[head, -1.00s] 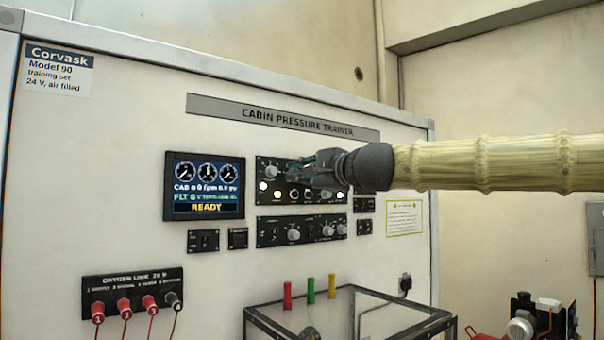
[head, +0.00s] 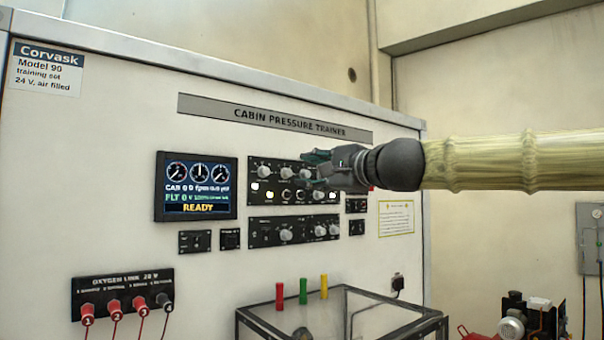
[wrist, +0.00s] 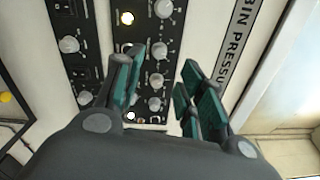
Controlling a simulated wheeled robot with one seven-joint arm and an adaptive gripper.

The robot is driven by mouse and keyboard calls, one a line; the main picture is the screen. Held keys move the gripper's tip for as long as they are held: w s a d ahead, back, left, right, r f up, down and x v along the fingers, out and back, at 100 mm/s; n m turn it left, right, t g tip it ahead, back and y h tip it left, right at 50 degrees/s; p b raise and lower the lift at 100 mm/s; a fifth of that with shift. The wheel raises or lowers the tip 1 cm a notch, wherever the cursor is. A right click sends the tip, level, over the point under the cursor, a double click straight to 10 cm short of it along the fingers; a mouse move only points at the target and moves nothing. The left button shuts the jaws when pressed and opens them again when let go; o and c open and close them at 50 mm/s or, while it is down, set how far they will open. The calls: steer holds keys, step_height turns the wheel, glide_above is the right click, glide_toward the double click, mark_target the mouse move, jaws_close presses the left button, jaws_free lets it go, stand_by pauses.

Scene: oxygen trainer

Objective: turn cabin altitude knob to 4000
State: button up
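The upper black knob panel (head: 252,199) is on the white trainer face, right of the display. It carries several pale knobs; their labels are too small to read, so I cannot tell which is cabin altitude. One knob (head: 264,171) is at its upper left. My gripper (head: 312,168) is at the panel's right part and hides some of it. In the wrist view my gripper (wrist: 160,82) is open, its teal pads apart and nothing held. A pale knob (wrist: 157,80) shows between the fingers, beyond the tips; contact is not visible.
The display (head: 197,187) reads READY, with FLT 0. A lower knob panel (head: 262,231) and small switch panels surround the area. Below is a glass-topped case (head: 345,311) with red, green and yellow pegs. Red-capped oxygen link plugs (head: 114,306) are lower left.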

steer(key=shift+v, duration=2.6)
steer(key=shift+a+f, duration=0.1)
steer(key=shift+f, duration=0.05)
